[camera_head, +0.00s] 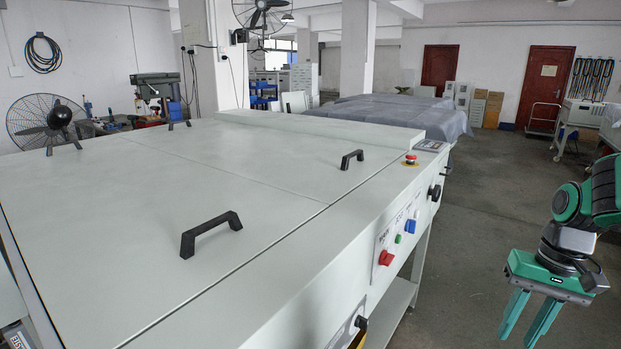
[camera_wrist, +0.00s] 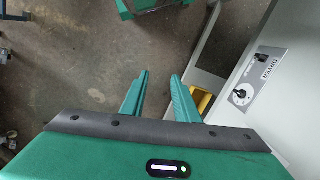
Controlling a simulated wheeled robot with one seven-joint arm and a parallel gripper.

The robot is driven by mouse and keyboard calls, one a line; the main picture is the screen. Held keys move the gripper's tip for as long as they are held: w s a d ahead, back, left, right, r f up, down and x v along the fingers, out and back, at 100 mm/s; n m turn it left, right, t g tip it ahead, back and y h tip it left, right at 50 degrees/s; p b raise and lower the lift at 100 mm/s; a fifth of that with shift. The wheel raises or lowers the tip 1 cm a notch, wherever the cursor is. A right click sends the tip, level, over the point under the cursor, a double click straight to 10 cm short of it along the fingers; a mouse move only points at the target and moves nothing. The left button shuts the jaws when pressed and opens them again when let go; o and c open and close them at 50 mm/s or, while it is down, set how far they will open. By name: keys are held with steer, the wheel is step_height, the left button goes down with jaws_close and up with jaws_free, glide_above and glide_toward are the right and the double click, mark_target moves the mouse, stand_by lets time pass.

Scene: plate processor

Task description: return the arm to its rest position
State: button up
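My gripper (camera_head: 529,318) hangs at the lower right of the head view, to the right of the plate processor (camera_head: 110,235) and apart from it. Its two green fingers point down and stand apart with nothing between them. In the wrist view my gripper (camera_wrist: 160,85) is also open and empty, above the bare floor. The processor's side panel (camera_wrist: 262,75), with two black knobs, shows at the right of the wrist view.
The processor's grey lids carry black handles (camera_head: 212,232). Red, blue and green controls (camera_head: 398,239) and a red emergency button (camera_head: 410,159) sit on its right side. A cloth-covered table (camera_head: 390,113) stands behind. The concrete floor (camera_head: 490,190) on the right is clear.

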steer(key=s+d+r+m+h, duration=0.1)
steer(key=s+d+r, duration=0.1)
steer(key=s, duration=1.1)
steer(key=shift+s+m, duration=0.15)
steer(key=shift+m, duration=0.25)
steer(key=shift+r, duration=0.1)
steer(key=shift+w+f+h, duration=0.25)
steer(key=shift+w+h, duration=0.05)
steer(key=shift+w, duration=0.35)
steer(key=shift+c, duration=0.3)
